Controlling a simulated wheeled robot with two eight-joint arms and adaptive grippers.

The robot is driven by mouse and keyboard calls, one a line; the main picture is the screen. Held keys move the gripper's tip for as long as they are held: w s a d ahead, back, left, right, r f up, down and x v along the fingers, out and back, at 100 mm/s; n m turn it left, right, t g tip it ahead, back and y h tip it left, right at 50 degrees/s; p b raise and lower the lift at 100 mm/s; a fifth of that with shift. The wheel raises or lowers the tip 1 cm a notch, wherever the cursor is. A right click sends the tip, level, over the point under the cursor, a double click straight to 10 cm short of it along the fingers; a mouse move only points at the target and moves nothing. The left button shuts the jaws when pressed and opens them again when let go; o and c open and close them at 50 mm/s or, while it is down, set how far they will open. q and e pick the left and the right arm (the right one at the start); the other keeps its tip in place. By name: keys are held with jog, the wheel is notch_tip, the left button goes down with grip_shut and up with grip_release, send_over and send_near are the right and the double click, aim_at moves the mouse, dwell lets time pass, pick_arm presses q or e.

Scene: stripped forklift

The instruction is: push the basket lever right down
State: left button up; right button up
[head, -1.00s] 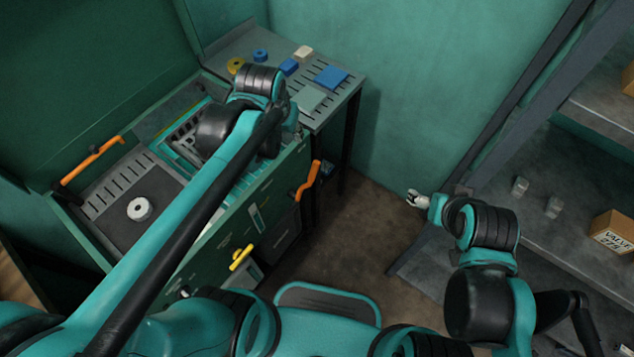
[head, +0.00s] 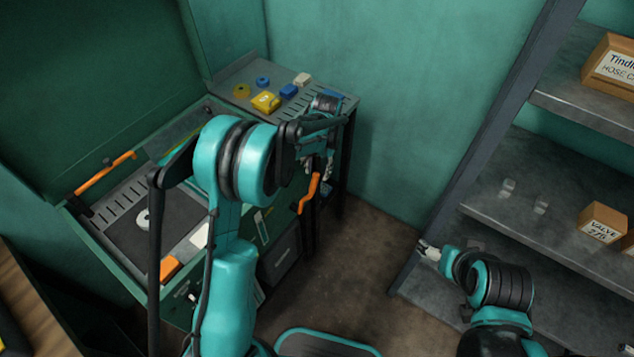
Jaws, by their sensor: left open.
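An orange lever (head: 309,193) on the front of the green machine (head: 130,270) slants, with its upper end towards the right. Which lever the task calls the basket lever cannot be told for sure. My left gripper (head: 319,168) is open and points down just above this lever's upper end, close to it in the picture. Whether they touch cannot be told. A second orange handle (head: 105,173) lies along the machine's left side. My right gripper (head: 428,250) is small, beside the shelf; its jaw state is unclear.
A side table (head: 228,87) holds a yellow block (head: 265,102), blue pieces and a cream block (head: 302,79). Shelves (head: 560,240) with boxes stand on the right. The brown floor between machine and shelves is clear. My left arm hides the machine's middle.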

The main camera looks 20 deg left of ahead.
pick_arm(q)
jog(key=f, duration=0.2)
jog(key=f+b, duration=0.1)
jog(key=f, duration=0.2)
jog(key=shift+w+a+f, duration=0.1)
jog(key=shift+a+f, duration=0.15)
jog(key=shift+f, duration=0.05)
grip_shut()
